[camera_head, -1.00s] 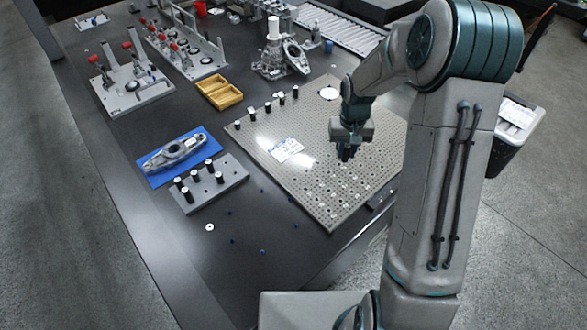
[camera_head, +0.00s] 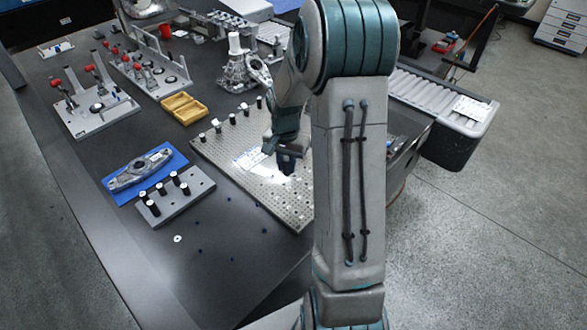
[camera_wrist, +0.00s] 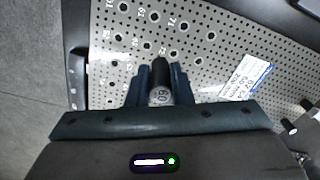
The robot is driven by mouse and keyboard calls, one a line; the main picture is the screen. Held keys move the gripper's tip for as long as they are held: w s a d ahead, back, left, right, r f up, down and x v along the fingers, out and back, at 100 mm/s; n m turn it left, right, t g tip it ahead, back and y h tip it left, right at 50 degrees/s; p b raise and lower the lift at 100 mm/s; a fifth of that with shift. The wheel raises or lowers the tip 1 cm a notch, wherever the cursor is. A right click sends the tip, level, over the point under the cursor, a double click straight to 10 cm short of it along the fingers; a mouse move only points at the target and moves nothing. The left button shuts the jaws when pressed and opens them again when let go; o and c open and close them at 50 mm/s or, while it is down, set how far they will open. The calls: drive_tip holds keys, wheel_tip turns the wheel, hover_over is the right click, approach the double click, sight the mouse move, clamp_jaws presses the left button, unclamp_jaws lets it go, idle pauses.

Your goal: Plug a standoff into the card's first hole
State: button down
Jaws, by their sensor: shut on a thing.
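My gripper (camera_head: 287,168) is over the perforated plate (camera_head: 220,163), right of the card (camera_head: 250,157). In the wrist view, my gripper (camera_wrist: 160,74) is shut on a standoff (camera_wrist: 160,93), a dark cylinder with a pale end marked "60". The standoff's far end is dark against the plate; I cannot tell whether it touches. The plate (camera_wrist: 205,20) shows small holes and larger white-ringed holes with numbers beside them. The white and blue card (camera_wrist: 245,80) lies on the plate to the right; its small print is only partly legible.
Several black standoffs with white tops stand along the plate's far left edge (camera_head: 217,126). More stand on a grey block (camera_head: 172,208) beside a metal part on a blue mat (camera_head: 118,196). A yellow tray (camera_head: 184,108) and clamp fixtures (camera_head: 97,112) stand behind. Small blue pieces lie on the dark table.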

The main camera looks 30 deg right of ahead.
drive_tip(key=s+d+m, duration=0.1)
drive_tip(key=d+m, duration=0.1)
drive_tip(key=b, duration=0.5)
hover_over(295, 184)
drive_tip(key=s+a, duration=0.2)
drive_tip(key=s, duration=0.1)
drive_tip(key=shift+s+d+f, duration=0.1)
drive_tip(key=shift+f, duration=1.65)
drive_tip(key=shift+s+d+f, duration=0.1)
drive_tip(key=shift+f, duration=1.6)
drive_tip(key=shift+a+f+b, duration=0.1)
drive_tip(key=shift+f+b, duration=0.75)
drive_tip(key=shift+f, duration=0.05)
drive_tip(key=c, duration=1.2)
unclamp_jaws()
wheel_tip(295, 184, up, 14)
drive_tip(key=p, duration=0.1)
